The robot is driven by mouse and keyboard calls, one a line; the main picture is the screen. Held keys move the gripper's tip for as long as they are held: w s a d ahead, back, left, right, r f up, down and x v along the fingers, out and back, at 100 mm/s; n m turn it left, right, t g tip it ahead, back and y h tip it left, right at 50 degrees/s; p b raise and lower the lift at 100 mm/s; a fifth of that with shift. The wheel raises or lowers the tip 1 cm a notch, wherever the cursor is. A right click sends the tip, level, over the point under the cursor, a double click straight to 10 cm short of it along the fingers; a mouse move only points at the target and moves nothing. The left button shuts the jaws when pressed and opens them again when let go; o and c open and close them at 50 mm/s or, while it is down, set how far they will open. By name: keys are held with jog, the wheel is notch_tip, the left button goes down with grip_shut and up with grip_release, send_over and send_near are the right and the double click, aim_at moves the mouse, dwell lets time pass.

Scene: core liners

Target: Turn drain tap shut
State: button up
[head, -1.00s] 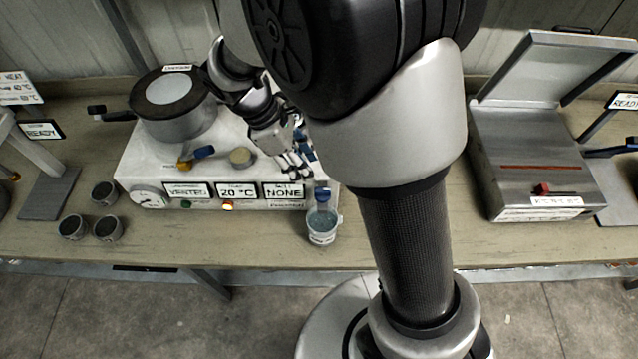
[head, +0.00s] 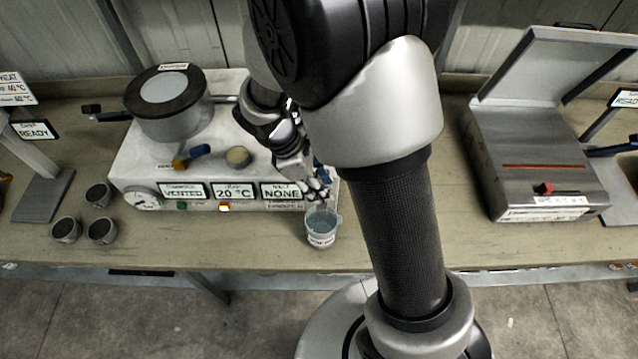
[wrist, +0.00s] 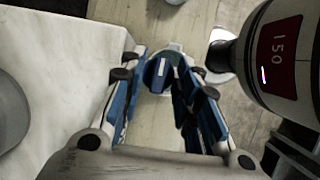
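The drain tap has a blue handle (wrist: 158,75) with a white stripe, seen in the wrist view between my fingers. My gripper (wrist: 165,66) is open, with one finger on each side of the handle and a visible gap to each. In the head view, my gripper (head: 321,190) is at the front right corner of the white machine (head: 140,165), and it mostly hides the tap. A clear cup (head: 322,228) with bluish liquid stands on the bench just below the tap. Its rim also shows behind the handle in the wrist view.
A lidded pot (head: 172,118) and a blue-and-yellow valve (head: 192,156) are on the machine. Its signs read VENTED, 20 °C and NONE. Several small dark cups (head: 101,230) stand left. An open metal box (head: 535,165) stands right. The bench front is mostly clear.

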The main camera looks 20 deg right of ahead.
jog(key=shift+s, duration=0.15)
grip_shut()
